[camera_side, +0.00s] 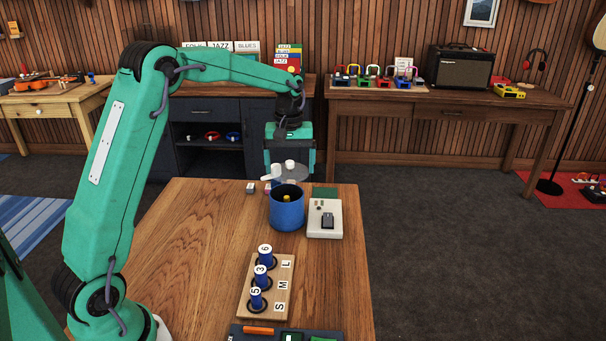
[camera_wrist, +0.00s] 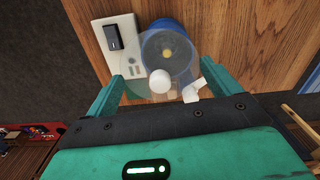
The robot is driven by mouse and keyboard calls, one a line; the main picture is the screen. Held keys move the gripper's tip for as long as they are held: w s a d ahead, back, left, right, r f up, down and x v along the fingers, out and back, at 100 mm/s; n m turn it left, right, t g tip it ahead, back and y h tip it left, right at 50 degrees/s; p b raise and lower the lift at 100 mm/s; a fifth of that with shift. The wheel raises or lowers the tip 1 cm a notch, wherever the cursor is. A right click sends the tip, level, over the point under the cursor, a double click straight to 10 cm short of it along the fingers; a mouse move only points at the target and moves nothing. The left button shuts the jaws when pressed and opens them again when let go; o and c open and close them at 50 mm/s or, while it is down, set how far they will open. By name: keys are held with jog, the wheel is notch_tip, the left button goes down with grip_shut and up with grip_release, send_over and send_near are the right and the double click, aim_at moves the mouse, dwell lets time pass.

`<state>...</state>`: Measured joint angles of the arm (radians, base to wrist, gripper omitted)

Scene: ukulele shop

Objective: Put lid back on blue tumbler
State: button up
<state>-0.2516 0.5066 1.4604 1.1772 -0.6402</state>
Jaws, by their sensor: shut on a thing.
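The blue tumbler (camera_side: 287,214) stands upright and open on the wooden table, with a small yellow thing inside. It also shows in the wrist view (camera_wrist: 164,24), beyond the lid. My gripper (camera_side: 289,169) is shut on the clear lid (camera_side: 292,174), which has a white knob and a white side piece. The lid hangs above the tumbler's far rim, apart from it. In the wrist view the lid (camera_wrist: 157,66) and its knob lie between the fingers of my gripper (camera_wrist: 162,78), and the tumbler shows through the clear disc. The exact finger contact is unclear.
A white switch box (camera_side: 325,222) with a green patch stands right beside the tumbler. A peg board (camera_side: 280,292) with blue numbered pegs lies nearer. Small blocks (camera_side: 250,188) sit behind to the left. The table's left part (camera_side: 195,240) is clear.

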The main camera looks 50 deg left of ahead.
jog(key=shift+a+r, duration=0.15)
jog(key=shift+a, duration=0.7)
jog(key=shift+f, duration=0.2)
jog(key=shift+f, duration=3)
jog(key=shift+f, duration=0.15)
jog(key=o, duration=0.7)
